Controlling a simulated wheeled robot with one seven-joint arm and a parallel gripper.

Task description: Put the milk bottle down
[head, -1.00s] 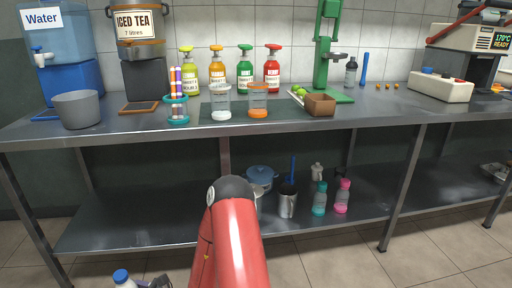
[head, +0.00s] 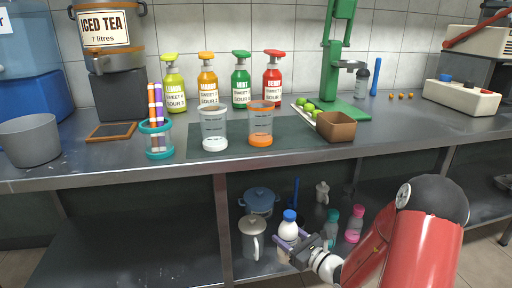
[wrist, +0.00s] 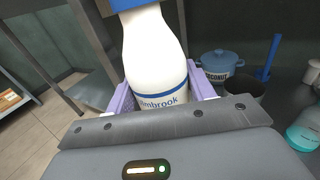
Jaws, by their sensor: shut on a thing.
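The milk bottle (head: 289,226) is white with a blue cap and shows upright in the head view, at the lower shelf's level. In the wrist view the bottle (wrist: 155,62) fills the middle, with blue lettering on its side. My gripper (head: 292,244) is shut on it, with purple finger pads on both sides of its body. The gripper is in front of the shelf items. I cannot tell whether the bottle's base touches the shelf.
The lower shelf (head: 130,240) holds a blue pot (head: 259,201), a grey jug (head: 252,238), a teal bottle (head: 331,224) and a pink bottle (head: 355,224). Its left part is bare. The counter (head: 110,160) above carries two cups, syrup bottles and a green press (head: 335,70).

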